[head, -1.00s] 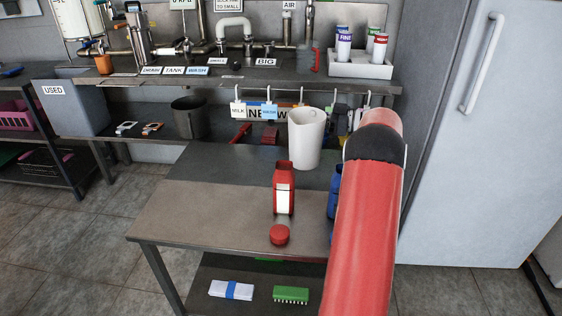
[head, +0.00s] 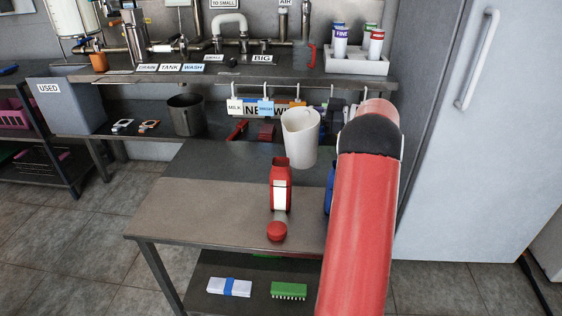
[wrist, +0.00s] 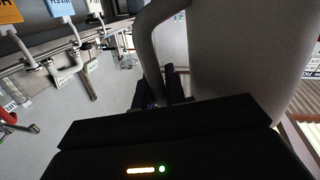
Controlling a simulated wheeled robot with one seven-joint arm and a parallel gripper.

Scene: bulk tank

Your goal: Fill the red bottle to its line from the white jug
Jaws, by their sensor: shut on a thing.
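The white jug (head: 301,143) is held above the back of the table, behind and a little right of the red bottle, and leans slightly. In the wrist view the jug's wall (wrist: 240,50) and handle (wrist: 150,40) fill the middle and right. My gripper (wrist: 163,92) is shut on the jug's handle; in the head view my arm hides it. The red bottle (head: 281,172) stands upright on the table with a white label on its front. Its red cap (head: 277,231) lies on the table in front of it. The liquid in the jug and bottle cannot be seen.
A blue bottle (head: 330,188) stands right of the red bottle, partly hidden by my arm. The table's left part (head: 190,205) is clear. Hanging tags (head: 250,106) and a shelf edge are behind the jug. A green brush (head: 289,291) lies on the lower shelf.

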